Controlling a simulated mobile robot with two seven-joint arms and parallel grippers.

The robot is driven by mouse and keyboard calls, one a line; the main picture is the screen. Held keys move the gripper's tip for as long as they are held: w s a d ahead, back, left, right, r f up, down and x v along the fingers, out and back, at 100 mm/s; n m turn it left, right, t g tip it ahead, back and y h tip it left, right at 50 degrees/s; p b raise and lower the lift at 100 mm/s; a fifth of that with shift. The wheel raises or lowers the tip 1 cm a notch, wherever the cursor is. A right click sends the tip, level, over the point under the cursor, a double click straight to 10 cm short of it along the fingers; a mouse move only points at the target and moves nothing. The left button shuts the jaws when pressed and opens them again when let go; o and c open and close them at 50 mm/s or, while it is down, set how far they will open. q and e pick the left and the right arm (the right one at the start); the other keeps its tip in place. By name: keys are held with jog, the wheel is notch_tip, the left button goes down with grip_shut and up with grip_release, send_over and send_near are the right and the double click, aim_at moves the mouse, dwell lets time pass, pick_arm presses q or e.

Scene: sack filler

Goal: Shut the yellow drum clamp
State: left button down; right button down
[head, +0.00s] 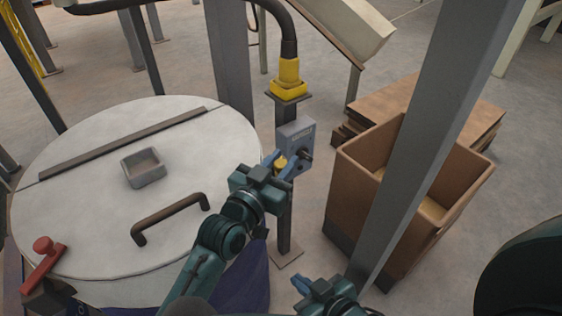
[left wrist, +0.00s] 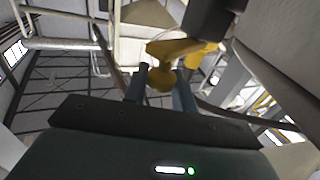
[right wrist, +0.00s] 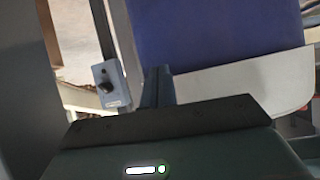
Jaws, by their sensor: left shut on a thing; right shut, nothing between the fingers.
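The yellow drum clamp (left wrist: 185,50) shows in the left wrist view as a yellow lever with a round knob, joined to a dark block beside the grey drum. In the head view only its yellow knob (head: 281,163) shows, right of the drum lid (head: 90,225); my arm hides the rest. My left gripper (head: 285,166) is shut on this knob, its fingers on either side of it. I cannot tell how far the lever is turned. My right gripper (head: 301,284) is shut and empty, low in front of the drum's right side.
A red clamp (head: 42,262) sits on the lid's left rim. The lid carries a dark handle (head: 170,217) and a small grey tray (head: 143,168). A grey switch box (head: 297,138) on a post stands behind my left gripper. A grey column (head: 440,140) and a brown bin (head: 375,165) stand right.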

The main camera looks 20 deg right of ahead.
pick_arm(q)
jog(key=shift+w+a+m+g+h+b, duration=0.15)
jog(key=shift+m+g+h+b, duration=0.2)
jog(key=shift+b, duration=0.3)
jog(key=shift+a+m+g+h+b, duration=0.2)
jog(key=shift+m+g+h+b, duration=0.15)
jog(key=shift+g+b, duration=0.15)
jog(key=c, duration=1.2)
grip_release()
jog(key=shift+o, duration=0.2)
pick_arm(e)
jog(key=shift+a+f+y, duration=0.3)
jog(key=shift+a+f, duration=0.05)
jog(key=shift+f, duration=0.2)
pick_arm(q)
jog(key=shift+a, duration=0.1)
